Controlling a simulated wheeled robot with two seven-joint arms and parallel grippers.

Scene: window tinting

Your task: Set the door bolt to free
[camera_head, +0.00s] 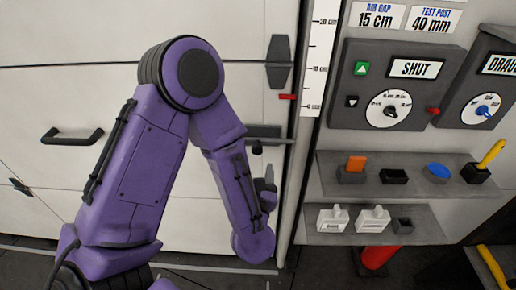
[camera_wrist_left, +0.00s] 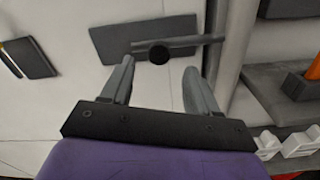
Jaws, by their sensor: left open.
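The door bolt is a dark plate (camera_head: 268,131) with a bar and a round knob near the right edge of the pale door (camera_head: 60,90). In the left wrist view the bolt's plate (camera_wrist_left: 125,42) lies behind a horizontal bar, with the round black knob (camera_wrist_left: 159,54) facing me. My left gripper (camera_wrist_left: 160,78) is open and empty, its two fingers pointing at the bar with the knob between them in the picture. In the head view the left gripper (camera_head: 264,178) is just below the knob, partly hidden by my purple forearm. I cannot tell whether it touches the bolt. My right gripper is not seen.
A door handle (camera_head: 72,136) sits at the left. A red tab (camera_head: 287,96) is above the bolt at the door edge. Right of the door frame are a control panel (camera_head: 392,85) reading SHUT and a shelf (camera_head: 330,177) with several small items.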

